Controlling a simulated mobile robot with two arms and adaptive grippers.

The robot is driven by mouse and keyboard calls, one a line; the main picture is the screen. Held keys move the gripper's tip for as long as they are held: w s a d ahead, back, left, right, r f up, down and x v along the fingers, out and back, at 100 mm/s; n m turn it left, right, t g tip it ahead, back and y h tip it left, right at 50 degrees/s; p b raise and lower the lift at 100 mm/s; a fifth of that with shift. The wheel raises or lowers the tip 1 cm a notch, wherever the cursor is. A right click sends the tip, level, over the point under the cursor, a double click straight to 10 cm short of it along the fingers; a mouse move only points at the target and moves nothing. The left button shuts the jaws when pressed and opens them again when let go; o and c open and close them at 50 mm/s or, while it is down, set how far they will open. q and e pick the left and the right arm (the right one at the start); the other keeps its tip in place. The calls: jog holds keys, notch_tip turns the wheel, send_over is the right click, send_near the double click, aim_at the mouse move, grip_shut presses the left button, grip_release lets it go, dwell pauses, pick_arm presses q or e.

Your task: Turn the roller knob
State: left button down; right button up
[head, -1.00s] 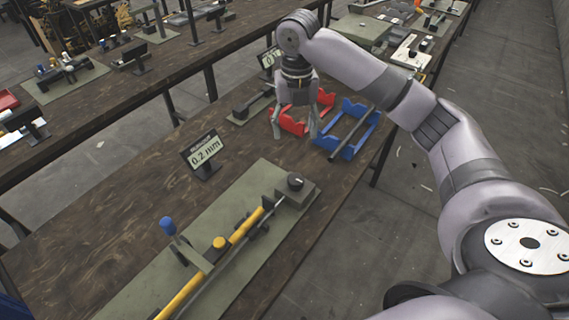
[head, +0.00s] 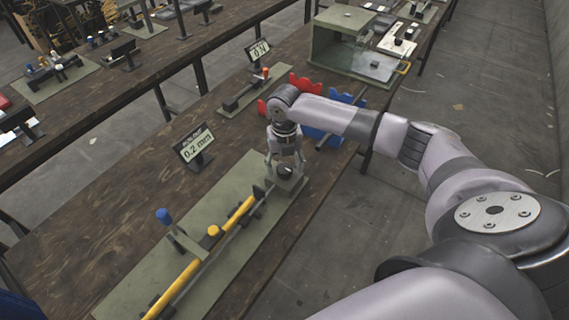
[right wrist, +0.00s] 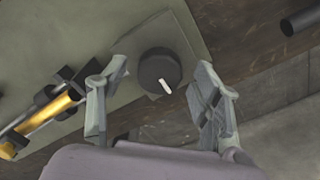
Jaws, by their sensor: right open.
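The roller knob (right wrist: 160,70) is a round black knob with a white pointer line, on a grey-green block (right wrist: 182,32) at the end of the press. In the right wrist view the pointer aims toward the lower right. My right gripper (right wrist: 160,100) is open, with one finger on each side of the knob, and does not appear to touch it. In the head view the right gripper (head: 285,174) points down over the block, and the knob is mostly hidden there. My left gripper is not in view.
The press has a green base plate (head: 150,265), a yellow bar (head: 180,285) and a blue-topped lever (head: 163,215). A 0.2 mm display (head: 196,149) stands beside it. Red (head: 305,84) and blue (head: 335,137) holders lie beyond the gripper. The table's right edge is close.

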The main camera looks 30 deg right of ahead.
jog(key=shift+f, duration=0.15)
jog(key=c, duration=1.2)
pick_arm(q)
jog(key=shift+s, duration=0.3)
pick_arm(e)
jog(key=shift+o, duration=0.2)
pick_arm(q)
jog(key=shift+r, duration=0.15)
pick_arm(e)
jog(key=shift+m+p, duration=0.6)
jog(key=shift+p, duration=0.15)
jog(key=shift+r+m+p, duration=0.2)
jog(key=shift+m+p, duration=0.8)
jog(key=shift+m, duration=0.2)
jog(key=m+p, duration=0.2)
jog(key=m, duration=0.1)
jog(key=shift+m, duration=0.4)
pick_arm(q)
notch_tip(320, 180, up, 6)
jog(key=p, duration=0.1)
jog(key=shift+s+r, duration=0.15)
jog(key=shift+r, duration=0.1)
pick_arm(e)
jog(key=shift+f+m, duration=0.15)
jog(key=shift+m, duration=0.65)
